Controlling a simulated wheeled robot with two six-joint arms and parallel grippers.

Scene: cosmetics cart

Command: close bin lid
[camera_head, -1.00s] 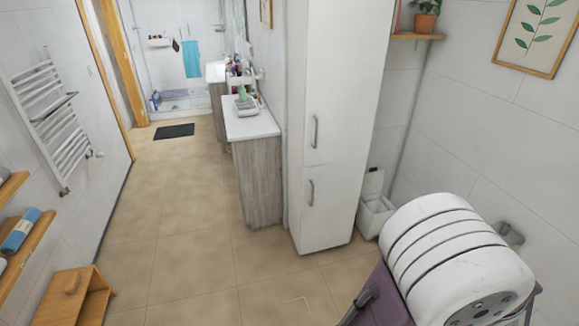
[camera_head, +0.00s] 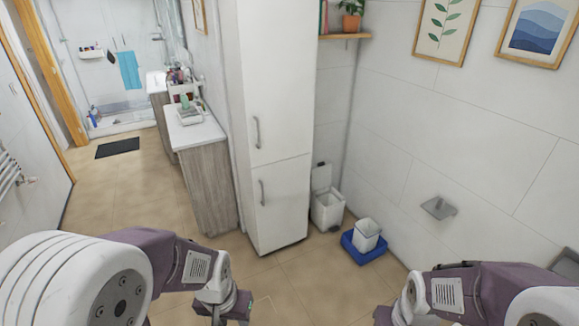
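A small white bin (camera_head: 328,212) stands on the floor between the tall cabinet and the right wall. Its lid (camera_head: 321,177) is raised and leans up at the back, so the bin is open. My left gripper (camera_head: 238,308) is low in the picture, in front of the tall cabinet and well apart from the bin. My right gripper (camera_head: 384,316) is at the bottom edge, partly cut off and also apart from the bin. The fingers of both grippers are too unclear to tell whether they are open or shut.
A blue tray (camera_head: 350,247) with a white container (camera_head: 366,234) in it sits on the floor right of the bin. The tall white cabinet (camera_head: 270,120) borders the bin on the left. A paper holder (camera_head: 438,208) juts from the right wall. Tiled floor (camera_head: 305,275) is clear in front.

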